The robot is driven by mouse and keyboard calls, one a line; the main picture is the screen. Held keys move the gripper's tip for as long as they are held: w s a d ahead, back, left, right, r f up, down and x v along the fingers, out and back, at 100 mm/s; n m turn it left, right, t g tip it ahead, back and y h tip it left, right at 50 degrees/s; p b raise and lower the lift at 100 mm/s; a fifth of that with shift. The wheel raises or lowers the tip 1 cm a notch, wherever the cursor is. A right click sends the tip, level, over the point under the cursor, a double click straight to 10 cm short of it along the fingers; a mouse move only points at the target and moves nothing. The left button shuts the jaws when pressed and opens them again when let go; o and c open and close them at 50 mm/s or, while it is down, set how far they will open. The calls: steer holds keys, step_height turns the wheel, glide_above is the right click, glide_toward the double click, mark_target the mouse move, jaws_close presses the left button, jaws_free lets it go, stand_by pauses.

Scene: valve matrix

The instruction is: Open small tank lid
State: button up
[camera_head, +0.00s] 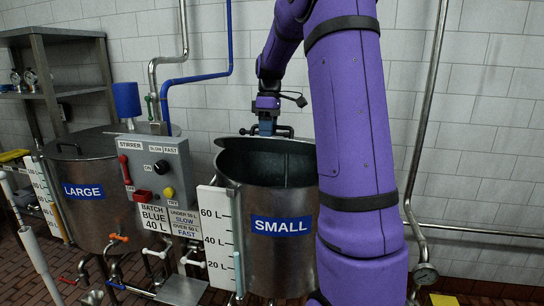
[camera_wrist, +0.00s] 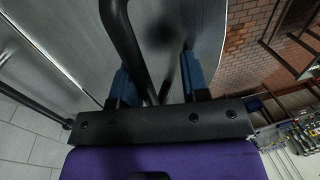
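The small tank (camera_head: 275,250) is a steel drum with a blue SMALL label in the head view. Its lid (camera_head: 240,143) is tilted up, with a dark gap showing the tank's inside below it. My gripper (camera_head: 266,128) is at the lid's upper side by the black handle (camera_head: 287,131). In the wrist view, my gripper's two blue fingers (camera_wrist: 157,65) stand apart with the curved black handle (camera_wrist: 122,40) running between them. The grey lid surface (camera_wrist: 60,35) fills the upper left there. Any firm contact of fingers with handle cannot be made out.
The large tank (camera_head: 90,210) stands at the left, with a stirrer control box (camera_head: 157,180) between the tanks. A white level gauge (camera_head: 215,235) is on the small tank's front. Pipes (camera_head: 430,110) run up the tiled wall at right. Brick floor (camera_wrist: 255,35) shows in the wrist view.

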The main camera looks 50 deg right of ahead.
step_height(320, 180, down, 6)
steer(key=s+a+t+h, duration=0.1)
steer(key=a+h, duration=0.1)
steer(key=h, duration=0.1)
steer(key=shift+s+a+t, duration=0.35)
steer(key=shift+a+t, duration=0.05)
steer(key=shift+r, duration=6.15)
